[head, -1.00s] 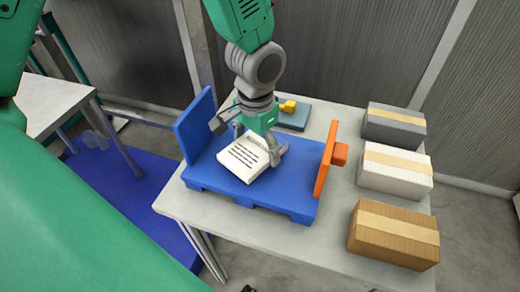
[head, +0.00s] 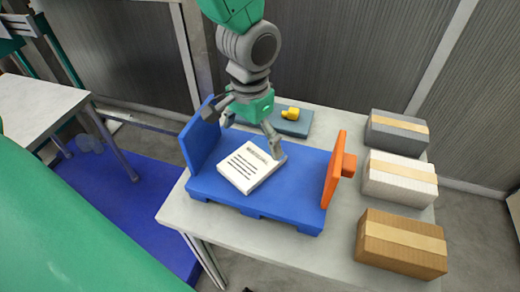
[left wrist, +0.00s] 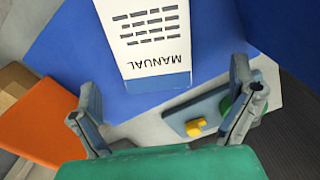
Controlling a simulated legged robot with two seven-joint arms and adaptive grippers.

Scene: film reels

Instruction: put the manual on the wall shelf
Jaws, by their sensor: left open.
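The manual (head: 251,167) is a white block-like booklet with dark print lines. It lies on the blue fixture (head: 295,205) on the table. In the left wrist view, the manual (left wrist: 152,38) shows the word MANUAL and a blue band along its near edge. My left gripper (head: 251,138) is open at the manual's far edge, with nothing between its fingers. In the left wrist view, the left gripper's fingers (left wrist: 165,80) are spread wide and apart from the manual. My right gripper is not in view. No wall shelf can be made out.
The fixture has an upright blue wall (head: 200,140) at left and an orange plate (head: 335,170) at right. Behind is a blue-grey pad with a yellow piece (head: 290,113). Grey (head: 397,134), white (head: 400,180) and brown (head: 402,245) boxes line the right. Another table (head: 35,110) stands left.

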